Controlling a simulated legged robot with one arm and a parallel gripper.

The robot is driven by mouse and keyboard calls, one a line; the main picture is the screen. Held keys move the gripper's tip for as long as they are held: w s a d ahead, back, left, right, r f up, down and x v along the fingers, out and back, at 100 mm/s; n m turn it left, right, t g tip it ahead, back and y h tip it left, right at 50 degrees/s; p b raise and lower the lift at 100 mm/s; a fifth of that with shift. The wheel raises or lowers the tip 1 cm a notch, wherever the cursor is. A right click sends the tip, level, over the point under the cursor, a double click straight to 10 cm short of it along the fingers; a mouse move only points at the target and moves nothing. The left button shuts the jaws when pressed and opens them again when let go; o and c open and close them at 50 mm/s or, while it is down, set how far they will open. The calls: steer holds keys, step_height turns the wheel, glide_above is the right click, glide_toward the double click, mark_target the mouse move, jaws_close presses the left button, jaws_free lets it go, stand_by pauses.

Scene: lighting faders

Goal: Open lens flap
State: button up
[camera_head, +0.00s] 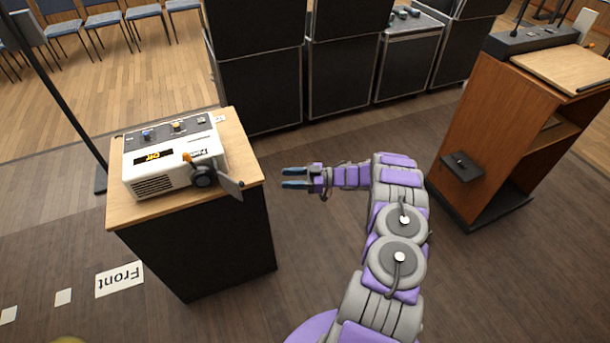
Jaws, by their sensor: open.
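A white projector (172,157) sits on a small stand with a wooden top (240,147). Its round dark lens (203,177) is on the front right. A grey lens flap (230,186) sticks out to the right of the lens, at an angle, past the edge of the stand top. The lens front is at least partly visible. My gripper (283,178) is open and empty, with its fingers pointing left toward the projector. It is to the right of the flap with a clear gap between them.
Dark cases (262,85) stand behind the stand and along the back. A wooden lectern (495,130) is at the right. A thin black pole (62,95) rises left of the stand. Chairs (105,20) are at the back left. A floor label (119,279) lies in front of the stand.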

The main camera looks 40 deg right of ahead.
steer(key=shift+v, duration=2.3)
steer(key=w+d+r+m+t+h, duration=0.35)
steer(key=w+r+h, duration=0.55)
steer(key=w+r, duration=0.6)
step_height(320, 180, up, 13)
steer(key=a+m+g+h, duration=0.2)
steer(key=m+h, duration=0.3)
steer(key=h, duration=0.5)
steer(key=s+a+f+g+y, duration=0.1)
steer(key=s+a+g, duration=0.3)
steer(key=s+a, duration=0.6)
steer(key=s+a+f+m+g+y, duration=0.1)
steer(key=s+a+g, duration=0.4)
steer(key=s, duration=2)
steer(key=s+a+f+m+g+y, duration=0.1)
steer(key=s+a+g, duration=0.3)
steer(key=s+a, duration=1.2)
steer(key=shift+s+a+g+y+p, duration=0.4)
steer(key=shift+s+y, duration=0.1)
steer(key=shift+s, duration=0.4)
steer(key=shift+c, duration=0.6)
